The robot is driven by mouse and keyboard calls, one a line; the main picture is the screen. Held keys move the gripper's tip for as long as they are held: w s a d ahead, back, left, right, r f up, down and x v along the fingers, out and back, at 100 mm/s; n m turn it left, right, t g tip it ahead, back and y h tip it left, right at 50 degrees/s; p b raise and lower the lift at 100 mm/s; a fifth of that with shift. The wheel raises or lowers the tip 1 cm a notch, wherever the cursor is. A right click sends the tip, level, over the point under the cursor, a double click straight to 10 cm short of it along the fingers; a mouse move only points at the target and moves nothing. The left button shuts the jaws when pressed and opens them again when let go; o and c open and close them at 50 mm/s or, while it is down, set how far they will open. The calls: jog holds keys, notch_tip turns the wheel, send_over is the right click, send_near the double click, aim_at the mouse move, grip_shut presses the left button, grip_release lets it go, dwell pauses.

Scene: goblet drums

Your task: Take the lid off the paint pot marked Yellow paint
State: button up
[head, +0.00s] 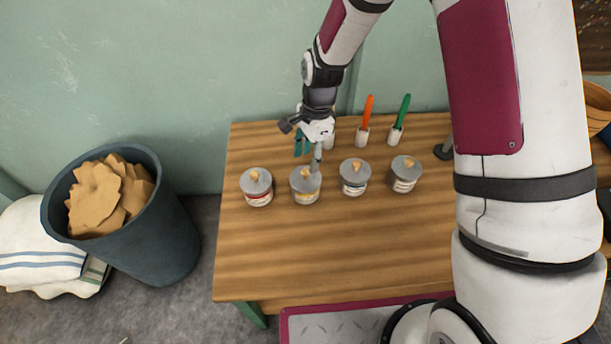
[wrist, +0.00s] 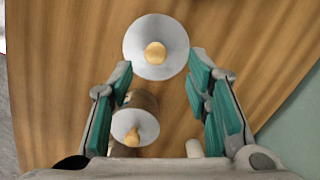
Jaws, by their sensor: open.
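The Yellow paint pot (head: 306,198), with a yellowish label, stands second from left in the row on the table. Its grey lid (head: 298,181) with a tan knob is on it. My gripper (head: 309,161) is open and empty, pointing down from behind; one finger overlaps this lid in the head view. In the wrist view, a lid (wrist: 137,45) with its knob lies ahead between the teal-padded fingertips (wrist: 162,68); it appears to be this same lid. No label shows there. I see no contact with the knob.
Lidded pots stand close on both sides: a red-labelled pot (head: 258,199) at left and two others (head: 354,189) (head: 403,184) at right. Orange (head: 367,108) and green (head: 402,108) brushes stand behind. The front of the wooden table (head: 330,250) is clear. A bin (head: 150,235) stands left.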

aim_at(306, 171)
jog(key=shift+s+a+f, duration=0.15)
jog(key=shift+s+f, duration=0.05)
jog(key=shift+f, duration=0.95)
jog(key=shift+s+a+f, duration=0.15)
jog(key=shift+f, duration=1)
grip_shut()
